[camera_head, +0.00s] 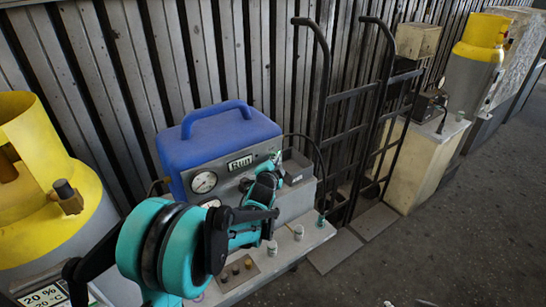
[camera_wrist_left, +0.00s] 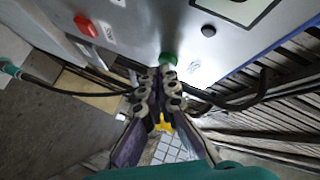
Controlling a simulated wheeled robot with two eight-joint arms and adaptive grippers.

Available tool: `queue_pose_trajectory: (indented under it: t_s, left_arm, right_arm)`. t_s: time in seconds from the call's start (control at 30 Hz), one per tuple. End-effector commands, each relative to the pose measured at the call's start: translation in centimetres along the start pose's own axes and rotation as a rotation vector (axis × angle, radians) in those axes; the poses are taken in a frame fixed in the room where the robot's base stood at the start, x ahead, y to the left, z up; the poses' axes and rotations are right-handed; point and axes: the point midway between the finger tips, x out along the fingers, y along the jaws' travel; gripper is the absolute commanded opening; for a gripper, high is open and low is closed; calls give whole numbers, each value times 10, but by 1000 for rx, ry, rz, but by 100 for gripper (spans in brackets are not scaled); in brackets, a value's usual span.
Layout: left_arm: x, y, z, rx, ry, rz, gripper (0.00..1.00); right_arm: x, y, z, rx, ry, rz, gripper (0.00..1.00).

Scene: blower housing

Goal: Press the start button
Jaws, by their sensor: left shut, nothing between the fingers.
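The blower unit has a blue top cover (camera_head: 218,133) and a grey front panel (camera_head: 232,184) with a "Run" label. In the left wrist view, a green button (camera_wrist_left: 168,58), which looks like the start button, sits on the grey panel. A red button (camera_wrist_left: 86,26) is further left on the same panel. My left gripper (camera_head: 276,162) is shut and empty in front of the panel. In the wrist view its fingertips (camera_wrist_left: 160,74) are right at the green button; I cannot tell whether they touch it. In the head view my gripper hides the buttons. My right gripper is not in view.
A round gauge (camera_head: 204,181) is on the panel's left. A bench (camera_head: 318,235) with small knobs is below. A black hand truck (camera_head: 352,95) stands behind at the right. Yellow-topped cylinders stand at far left (camera_head: 85,190) and far right (camera_head: 480,40). The floor (camera_head: 440,230) at right is clear.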

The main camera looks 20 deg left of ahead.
Motion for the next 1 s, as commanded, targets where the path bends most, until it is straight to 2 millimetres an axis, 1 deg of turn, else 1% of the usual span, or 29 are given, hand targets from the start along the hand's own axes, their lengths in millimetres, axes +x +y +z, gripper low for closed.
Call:
queue_pose_trajectory:
  t_s: [0.17, 0.5, 1.0]
  left_arm:
    - [-6, 4, -4, 2, 1, 0, 0]
    - [-8, 6, -6, 1, 1, 1, 0]
    - [-43, 32, -32, 1, 2, 2, 0]
  right_arm:
    - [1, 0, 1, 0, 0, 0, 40]
    - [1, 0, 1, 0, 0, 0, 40]
    - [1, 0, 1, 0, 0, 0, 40]
